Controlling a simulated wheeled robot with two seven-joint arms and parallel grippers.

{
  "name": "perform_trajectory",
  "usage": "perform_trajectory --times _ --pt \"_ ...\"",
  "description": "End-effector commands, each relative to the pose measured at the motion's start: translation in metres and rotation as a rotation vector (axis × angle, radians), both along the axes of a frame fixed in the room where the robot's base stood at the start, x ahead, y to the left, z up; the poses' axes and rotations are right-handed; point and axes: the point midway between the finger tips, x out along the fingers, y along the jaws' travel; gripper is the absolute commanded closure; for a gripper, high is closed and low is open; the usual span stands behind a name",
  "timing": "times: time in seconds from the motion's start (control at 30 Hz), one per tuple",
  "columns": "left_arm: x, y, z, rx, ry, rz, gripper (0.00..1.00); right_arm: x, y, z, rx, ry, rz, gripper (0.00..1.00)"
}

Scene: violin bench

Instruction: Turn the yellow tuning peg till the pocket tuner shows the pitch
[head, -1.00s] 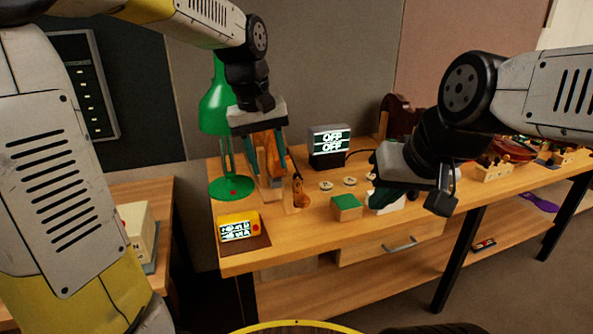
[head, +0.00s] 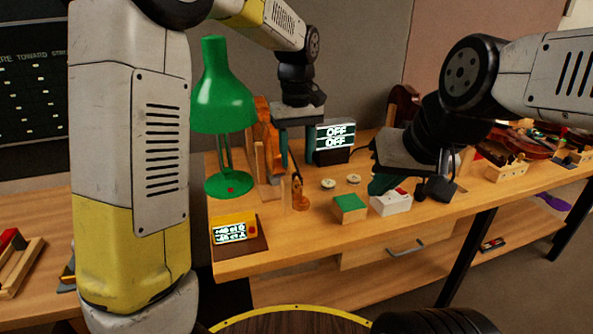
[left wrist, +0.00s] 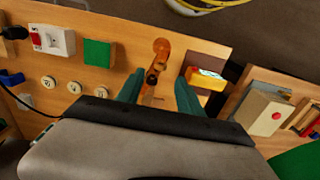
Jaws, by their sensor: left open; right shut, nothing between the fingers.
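The violin's orange-brown scroll and pegbox (head: 299,192) stand upright near the bench's front; dark pegs show in the left wrist view, where the scroll (left wrist: 160,48) lies between my fingers. I cannot pick out the yellow tuning peg. The yellow pocket tuner (head: 233,231) lies on a brown mat at the front left corner; its lit display is too small to read surely. It also shows in the left wrist view (left wrist: 201,82). My left gripper (head: 296,158) is open above the scroll, fingers pointing down.
A green lamp (head: 221,90) stands at the left. A display reading OFF (head: 335,136) is at the back. A green-topped block (head: 349,209), a white box with red switch (head: 391,203) and round discs (head: 353,180) lie nearby. Violins lie at the right.

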Motion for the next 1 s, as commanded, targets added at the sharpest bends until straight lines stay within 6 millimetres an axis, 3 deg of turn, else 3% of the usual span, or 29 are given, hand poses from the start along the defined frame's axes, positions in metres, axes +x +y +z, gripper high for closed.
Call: perform_trajectory --times 0.4,0.77,0.83,1.0 --pt "-0.001 0.001 -0.062 0.0 0.002 0.0 0.56 0.0 0.0 0.0 0.0 0.0 0.0 1.0" --pt "0.0 0.0 -0.07 -0.001 0.0 0.0 0.56 0.0 0.0 0.0 0.0 0.0 0.0 1.0" --pt "0.0 0.0 -0.07 -0.001 0.0 0.0 0.64 0.0 0.0 0.0 0.0 0.0 0.0 1.0" --pt "0.0 0.0 -0.07 -0.001 0.0 0.0 0.98 0.0 0.0 0.0 0.0 0.0 0.0 1.0"
